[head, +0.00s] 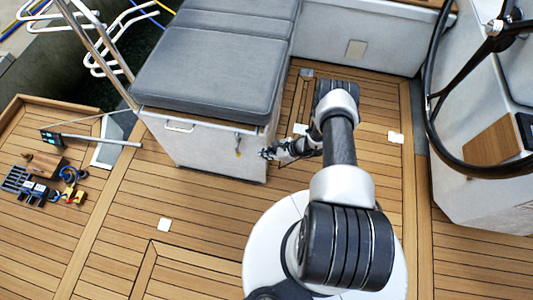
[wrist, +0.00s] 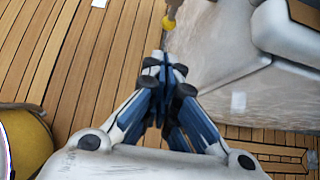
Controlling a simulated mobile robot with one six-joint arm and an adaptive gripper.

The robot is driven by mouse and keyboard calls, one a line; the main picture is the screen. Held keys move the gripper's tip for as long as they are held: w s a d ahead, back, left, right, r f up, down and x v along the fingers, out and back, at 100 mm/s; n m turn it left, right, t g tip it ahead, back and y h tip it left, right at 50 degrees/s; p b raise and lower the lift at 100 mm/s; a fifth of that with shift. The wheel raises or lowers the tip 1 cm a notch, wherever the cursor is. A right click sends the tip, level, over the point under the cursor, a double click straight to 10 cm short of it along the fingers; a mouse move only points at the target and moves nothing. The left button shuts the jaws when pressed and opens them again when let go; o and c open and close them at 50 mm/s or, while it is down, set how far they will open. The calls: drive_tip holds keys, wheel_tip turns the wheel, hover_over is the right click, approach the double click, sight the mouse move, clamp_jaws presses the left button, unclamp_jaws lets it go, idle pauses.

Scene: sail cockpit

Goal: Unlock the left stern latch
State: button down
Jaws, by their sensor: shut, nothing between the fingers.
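My gripper (head: 268,153) is at the right front corner of the white locker (head: 200,146) under the grey cushion. In the wrist view my gripper (wrist: 165,68) has its fingers together with nothing between them. A small yellow-tipped piece (head: 238,150) hangs on the locker's front face, left of my gripper and apart from it. It also shows at the top of the wrist view (wrist: 169,22), ahead of the fingertips. A pale bar-like fitting (head: 179,127) sits on the same face further left. I cannot tell which of these is the left stern latch.
The grey cushion (head: 205,60) tops the locker. A steering wheel (head: 428,95) stands at the right. Tools and small parts (head: 45,185) lie on the deck at far left. White squares (head: 164,224) mark the planked floor, which is clear in front of the locker.

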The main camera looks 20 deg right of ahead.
sight(238, 144)
drive_tip(key=w+a+f+b, duration=0.2)
drive_tip(key=w+a+f, duration=0.1)
drive_tip(key=a, duration=0.3)
drive_tip(key=shift+w+a+f, duration=0.15)
drive_tip(key=shift+w+f, duration=0.05)
drive_tip(key=shift+w, duration=0.55)
